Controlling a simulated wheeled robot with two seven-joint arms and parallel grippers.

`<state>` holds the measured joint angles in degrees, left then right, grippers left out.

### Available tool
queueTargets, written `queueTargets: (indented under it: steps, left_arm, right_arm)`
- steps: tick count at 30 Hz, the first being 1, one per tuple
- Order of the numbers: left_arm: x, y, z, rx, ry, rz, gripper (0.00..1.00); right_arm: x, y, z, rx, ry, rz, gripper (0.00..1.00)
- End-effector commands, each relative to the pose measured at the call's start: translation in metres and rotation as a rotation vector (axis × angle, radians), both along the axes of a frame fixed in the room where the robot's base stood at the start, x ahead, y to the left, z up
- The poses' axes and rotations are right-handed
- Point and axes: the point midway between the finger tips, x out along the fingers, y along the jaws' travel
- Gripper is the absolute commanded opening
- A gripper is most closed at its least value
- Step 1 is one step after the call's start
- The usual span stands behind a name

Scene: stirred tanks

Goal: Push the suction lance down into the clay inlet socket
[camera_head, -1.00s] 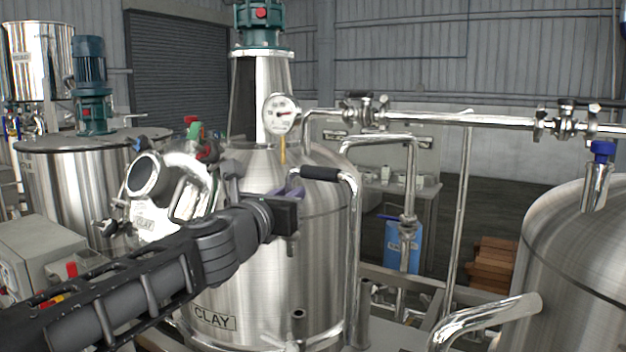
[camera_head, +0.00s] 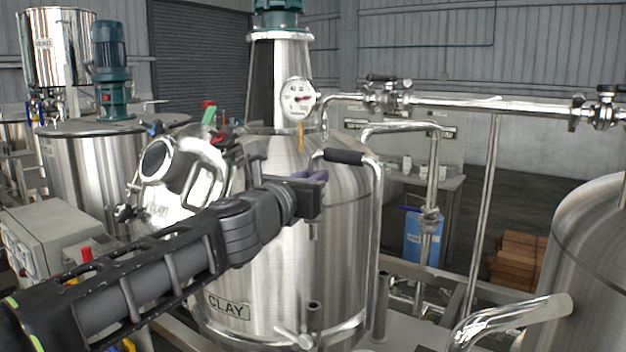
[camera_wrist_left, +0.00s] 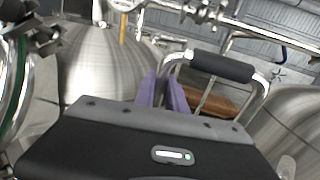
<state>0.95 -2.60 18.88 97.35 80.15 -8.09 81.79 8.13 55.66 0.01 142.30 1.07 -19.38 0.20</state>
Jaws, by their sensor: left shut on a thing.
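The suction lance is a chrome pipe bent over at the top, with a black grip (camera_head: 343,157). It stands upright in front of the steel clay tank (camera_head: 335,250), and its long leg runs down along the tank's right side. My left gripper (camera_head: 314,178) is shut on the lance's short left leg, just below the bend. The wrist view shows its purple fingers (camera_wrist_left: 163,92) at the pipe, left of the black grip (camera_wrist_left: 222,67). Two dark-topped upright stubs stand low by the tank, a left one (camera_head: 314,318) and a right one (camera_head: 381,300). I cannot tell whether the lance's foot is inside a socket.
A pressure gauge (camera_head: 299,98) and a horizontal valve pipe (camera_head: 490,104) are behind the lance. A second steel tank (camera_head: 590,270) with a bent chrome pipe (camera_head: 515,315) stands at right. A grey control box (camera_head: 50,240) is at left.

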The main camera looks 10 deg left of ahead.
Motion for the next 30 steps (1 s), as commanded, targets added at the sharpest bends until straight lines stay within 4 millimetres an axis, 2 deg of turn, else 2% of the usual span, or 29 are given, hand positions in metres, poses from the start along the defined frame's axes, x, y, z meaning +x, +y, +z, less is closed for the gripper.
queueTargets:
  steps: [1, 6, 13, 30]
  left_arm:
    - [0.0, 0.0, -0.008, 0.0, -0.001, 0.0, 0.0]
    - [0.0, 0.0, -0.025, 0.0, -0.001, 0.0, 0.0]
    - [0.0, 0.0, -0.044, 0.0, -0.002, 0.0, 0.0]
    - [0.0, 0.0, -0.049, 0.0, -0.002, 0.0, 0.0]
  right_arm:
    - [0.0, 0.001, -0.009, 0.001, -0.001, 0.001, 0.36]
    - [0.001, 0.003, -0.025, 0.006, -0.01, 0.0, 0.36]
    - [0.003, 0.004, -0.041, 0.011, -0.017, 0.003, 0.36]
    - [0.004, 0.005, -0.046, 0.014, -0.021, 0.004, 0.36]
